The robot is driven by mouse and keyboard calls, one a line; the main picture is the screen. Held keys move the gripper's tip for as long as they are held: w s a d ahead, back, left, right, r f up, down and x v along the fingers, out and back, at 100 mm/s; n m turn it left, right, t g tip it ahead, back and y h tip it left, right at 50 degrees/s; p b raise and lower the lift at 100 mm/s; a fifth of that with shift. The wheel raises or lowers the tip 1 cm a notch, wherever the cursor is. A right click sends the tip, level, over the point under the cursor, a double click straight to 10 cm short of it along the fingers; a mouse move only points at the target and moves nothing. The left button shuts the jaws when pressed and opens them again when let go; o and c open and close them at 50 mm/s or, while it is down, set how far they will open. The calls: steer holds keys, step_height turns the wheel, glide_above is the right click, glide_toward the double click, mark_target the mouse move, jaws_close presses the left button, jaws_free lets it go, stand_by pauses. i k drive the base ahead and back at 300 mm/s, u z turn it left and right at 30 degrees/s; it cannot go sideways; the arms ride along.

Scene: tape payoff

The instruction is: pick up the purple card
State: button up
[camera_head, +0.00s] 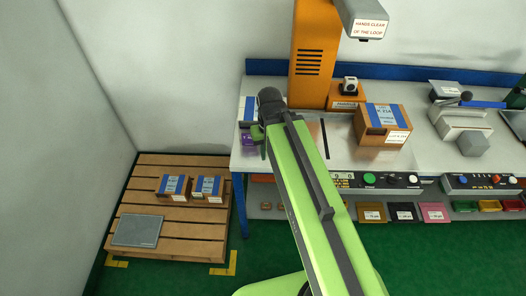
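A small purple item (247,139), which appears to be the purple card, lies at the left end of the white bench, just beside the end of my arm. My gripper (258,132) is at the far end of my green arm, over the bench's left edge and close to the purple item's right side. The fingers are small and mostly hidden by the arm. I cannot tell whether they touch the purple item or whether they are open or shut.
The white bench (335,156) carries a cardboard box (383,120), an orange machine column (315,50) and a grey tape device (455,125). Coloured bins sit on the shelf below. A wooden pallet (170,245) with two boxes stands on the green floor at left.

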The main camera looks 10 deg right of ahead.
mark_target(247, 140)
steer(key=z, duration=0.05)
steer(key=k, duration=0.55)
steer(key=u, duration=0.2)
steer(key=i, duration=0.95)
steer(key=u, duration=1.65)
steer(key=k, duration=0.5)
steer(key=u, duration=0.05)
steer(key=i, duration=0.45)
